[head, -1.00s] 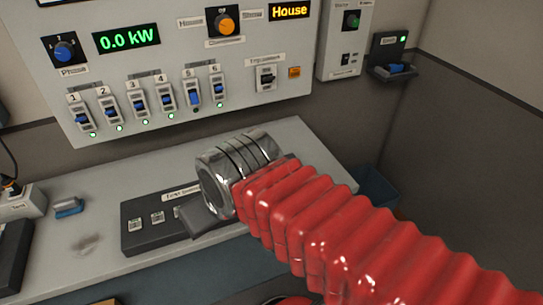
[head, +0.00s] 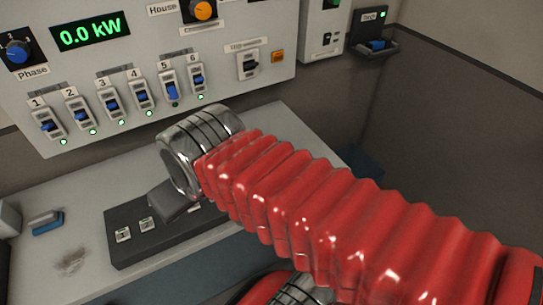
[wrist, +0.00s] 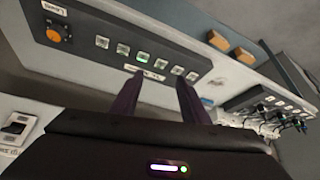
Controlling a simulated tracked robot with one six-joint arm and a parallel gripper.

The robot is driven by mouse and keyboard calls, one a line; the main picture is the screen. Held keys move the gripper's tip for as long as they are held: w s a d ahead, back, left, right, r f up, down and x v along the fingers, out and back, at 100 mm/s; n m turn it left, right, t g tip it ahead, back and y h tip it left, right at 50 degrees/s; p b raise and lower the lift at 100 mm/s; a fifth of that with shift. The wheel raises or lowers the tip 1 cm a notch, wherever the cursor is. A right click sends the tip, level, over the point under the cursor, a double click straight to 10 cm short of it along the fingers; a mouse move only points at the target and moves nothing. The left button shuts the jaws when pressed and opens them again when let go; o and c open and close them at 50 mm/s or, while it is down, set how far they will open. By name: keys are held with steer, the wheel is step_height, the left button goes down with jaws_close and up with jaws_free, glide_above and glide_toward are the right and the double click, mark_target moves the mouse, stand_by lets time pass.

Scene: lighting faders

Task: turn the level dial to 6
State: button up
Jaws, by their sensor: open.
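The level dial (wrist: 55,34) shows in the wrist view as a small orange knob at the upper left, on the end of a dark control strip (wrist: 85,30).
The strip carries a row of buttons, one lit green (wrist: 143,57). In the head view a wall panel (head: 215,110) with numbered blue-handled switches stands behind my arm. A blue object (head: 47,222) lies on the desk at left. Two orange blocks (wrist: 218,41) show in the wrist view.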

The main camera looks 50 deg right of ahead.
steer(key=shift+o, duration=0.8)
steer(key=shift+w+d+r, duration=0.1)
steer(key=shift+w+d, duration=0.1)
steer(key=shift+d, duration=0.05)
steer(key=shift+o, duration=0.2)
steer(key=w+d+r+m+g, duration=0.1)
steer(key=w+d+m+g, duration=0.1)
steer(key=w+d+m, duration=0.3)
steer(key=shift+d+r+m+g, duration=0.3)
steer(key=shift+d+r+m, duration=0.1)
steer(key=shift+d, duration=0.8)
steer(key=d+f+m+g+y, duration=0.1)
steer(key=d+m, duration=0.3)
steer(key=d, duration=0.5)
steer(key=w+d+f+m+y, duration=0.1)
steer(key=d+f+m, duration=0.3)
steer(key=d, duration=0.6)
steer(key=w+d+f+m+g+y, duration=0.1)
steer(key=d+m, duration=0.3)
steer(key=d, duration=0.6)
steer(key=shift+f+m+g+y, duration=0.3)
steer(key=shift+f+m+y, duration=0.1)
steer(key=shift+f+y, duration=0.35)
steer(key=shift+d, duration=0.1)
steer(key=x, duration=1.3)
steer(key=shift+f, duration=0.25)
